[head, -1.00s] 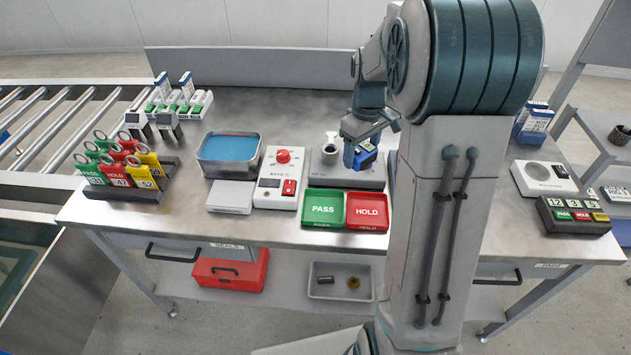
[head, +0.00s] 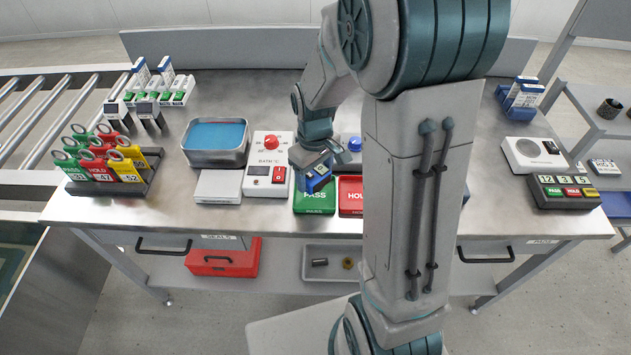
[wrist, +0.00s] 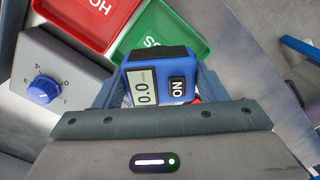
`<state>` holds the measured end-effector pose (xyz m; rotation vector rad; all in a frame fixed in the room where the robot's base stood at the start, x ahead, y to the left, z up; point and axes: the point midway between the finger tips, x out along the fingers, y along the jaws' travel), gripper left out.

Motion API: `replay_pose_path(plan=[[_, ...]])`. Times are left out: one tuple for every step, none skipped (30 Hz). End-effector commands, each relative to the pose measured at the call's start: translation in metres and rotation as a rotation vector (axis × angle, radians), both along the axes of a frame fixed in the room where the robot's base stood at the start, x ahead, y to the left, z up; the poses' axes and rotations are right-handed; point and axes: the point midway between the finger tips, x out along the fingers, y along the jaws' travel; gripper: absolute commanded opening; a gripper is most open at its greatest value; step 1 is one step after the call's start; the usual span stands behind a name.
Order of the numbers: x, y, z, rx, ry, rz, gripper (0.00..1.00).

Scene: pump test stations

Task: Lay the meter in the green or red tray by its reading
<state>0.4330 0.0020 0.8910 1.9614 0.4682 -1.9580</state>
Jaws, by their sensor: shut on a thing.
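My gripper (wrist: 160,98) is shut on the blue meter (wrist: 162,78), which has a black end and a small display that looks like 0.0. In the head view the meter (head: 318,178) is held just above the back part of the green PASS tray (head: 314,204). The red HOLD tray (head: 351,199) stands right beside the green one, partly hidden by my arm. In the wrist view the green tray (wrist: 190,45) and the red tray (wrist: 72,18) lie beyond the meter.
A grey unit with a blue knob (wrist: 43,90) stands behind the trays. A white bath control box with a red knob (head: 271,143) and a water bath (head: 216,134) are to the left. A rack of coloured tags (head: 105,172) stands at the far left. The bench's front edge is close to the trays.

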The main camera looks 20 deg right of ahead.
Motion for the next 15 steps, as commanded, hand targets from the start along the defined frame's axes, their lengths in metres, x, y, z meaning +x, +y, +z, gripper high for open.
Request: replay_pose_path(plan=[[-0.001, 0.0, -0.006, 0.0, 0.003, 0.0, 0.25], [-0.001, 0.0, -0.01, 0.0, 0.004, 0.0, 0.25], [-0.001, 0.0, -0.016, 0.0, 0.007, 0.0, 0.25], [-0.001, 0.0, -0.021, 0.0, 0.005, 0.0, 0.25], [-0.001, 0.0, -0.025, 0.0, 0.007, 0.0, 0.25], [-0.001, 0.0, -0.03, 0.0, 0.004, 0.001, 0.25], [-0.001, 0.0, -0.033, 0.0, 0.004, 0.001, 0.25], [-0.001, 0.0, -0.035, 0.0, 0.004, 0.001, 0.25], [0.0, 0.0, -0.037, 0.0, 0.002, 0.001, 0.25], [0.0, 0.0, -0.038, 0.0, 0.001, 0.001, 0.25], [0.0, 0.0, -0.039, 0.0, 0.001, 0.001, 0.25], [0.0, 0.0, -0.039, 0.0, 0.0, 0.001, 0.25], [0.0, 0.0, -0.038, 0.0, 0.0, 0.001, 0.25], [0.0, 0.0, -0.038, 0.0, 0.0, 0.001, 0.25], [0.0, 0.0, -0.038, 0.0, 0.0, 0.001, 0.25]])
